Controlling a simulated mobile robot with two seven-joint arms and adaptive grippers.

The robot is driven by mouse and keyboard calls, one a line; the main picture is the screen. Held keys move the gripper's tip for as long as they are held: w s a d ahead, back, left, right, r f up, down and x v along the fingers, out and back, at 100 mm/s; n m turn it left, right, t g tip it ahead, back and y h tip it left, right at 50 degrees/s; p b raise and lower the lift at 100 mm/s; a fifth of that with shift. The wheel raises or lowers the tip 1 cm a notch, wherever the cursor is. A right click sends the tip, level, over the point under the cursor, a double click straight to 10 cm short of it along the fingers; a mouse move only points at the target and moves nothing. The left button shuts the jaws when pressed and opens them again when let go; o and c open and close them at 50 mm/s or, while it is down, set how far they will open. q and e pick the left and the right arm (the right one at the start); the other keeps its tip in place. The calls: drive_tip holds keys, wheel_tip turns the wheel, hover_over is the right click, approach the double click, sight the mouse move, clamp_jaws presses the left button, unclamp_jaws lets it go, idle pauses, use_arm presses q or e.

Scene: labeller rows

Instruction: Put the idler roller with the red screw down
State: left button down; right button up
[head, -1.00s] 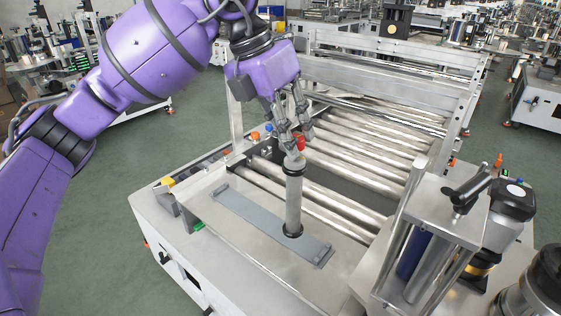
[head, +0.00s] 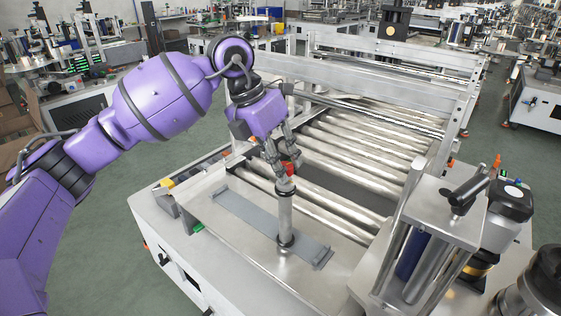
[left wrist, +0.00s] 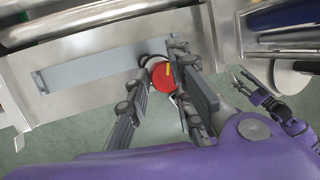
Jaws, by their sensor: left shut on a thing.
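The idler roller with the red screw (head: 285,213) is a slim upright metal cylinder with dark end rings. My left gripper (head: 281,166) is shut on its top end, with the red screw showing beside the fingers. In the left wrist view the red screw (left wrist: 162,74) shows between the fingers (left wrist: 160,95). The roller's lower end is over the right part of the flat grey strip (head: 240,209) on the machine top; I cannot tell if it touches. My right gripper (left wrist: 250,88) shows small at the right of the left wrist view; its opening is unclear.
A row of horizontal metal rollers (head: 345,160) lies behind the plate. A bracket with a black handle (head: 460,195) stands at the right. A yellow block (head: 167,182) sits at the left edge. The left part of the strip is clear.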

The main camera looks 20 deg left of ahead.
use_arm(q)
drive_tip(key=shift+f, duration=0.25)
drive_tip(key=c, duration=1.5)
unclamp_jaws()
drive_tip(key=shift+c, duration=0.2)
drive_tip(key=shift+r, duration=0.35)
drive_tip(key=v, duration=1.1)
drive_tip(key=shift+a+r, duration=0.15)
drive_tip(key=shift+r, duration=0.2)
